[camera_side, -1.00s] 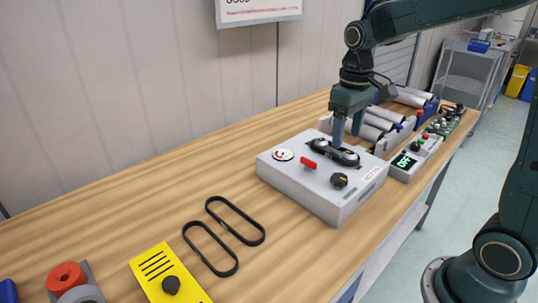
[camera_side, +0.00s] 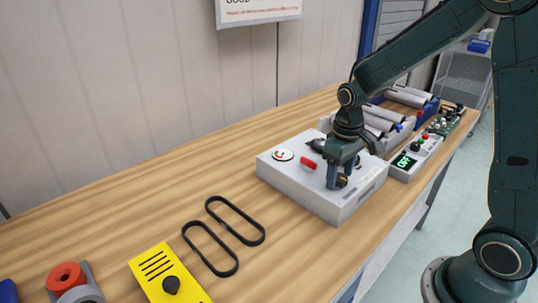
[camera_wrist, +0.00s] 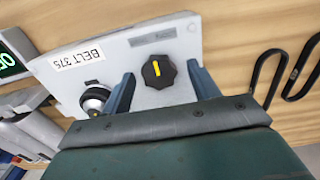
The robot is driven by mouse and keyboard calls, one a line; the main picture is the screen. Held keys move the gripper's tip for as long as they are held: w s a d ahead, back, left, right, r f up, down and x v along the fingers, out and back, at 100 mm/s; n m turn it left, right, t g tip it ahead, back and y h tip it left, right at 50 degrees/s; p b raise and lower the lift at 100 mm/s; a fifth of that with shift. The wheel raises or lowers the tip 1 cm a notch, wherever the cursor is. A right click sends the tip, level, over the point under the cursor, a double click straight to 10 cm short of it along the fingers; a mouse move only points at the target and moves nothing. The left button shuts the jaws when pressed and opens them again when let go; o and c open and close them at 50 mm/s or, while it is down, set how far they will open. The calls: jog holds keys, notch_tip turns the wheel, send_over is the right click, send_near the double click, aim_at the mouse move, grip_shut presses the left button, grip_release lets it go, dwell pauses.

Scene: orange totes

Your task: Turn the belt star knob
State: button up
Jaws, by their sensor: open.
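The black star knob (camera_wrist: 158,70) with a yellow pointer line sits on the top face of the grey belt box (camera_side: 290,189), labelled BELT 375. In the wrist view its yellow line runs nearly upright in the picture. My gripper (camera_wrist: 161,73) is open, with one finger on each side of the knob and a visible gap on both sides in that view. In the side view my gripper (camera_side: 340,179) is low over the box's front right part and partly hides the knob. I cannot tell from there whether it touches.
A roller unit (camera_side: 378,124) and a control box reading OFF (camera_side: 404,161) stand close behind. Two black belts (camera_side: 210,248) and a yellow block (camera_side: 165,274) lie on open wooden bench at left.

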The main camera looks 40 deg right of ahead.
jog(key=c, duration=1)
jog(key=shift+m, duration=0.3)
jog(key=m, duration=0.6)
jog(key=shift+m, duration=0.3)
jog(key=m, duration=0.6)
jog(key=shift+w+m, duration=0.1)
jog(key=shift+m, duration=0.2)
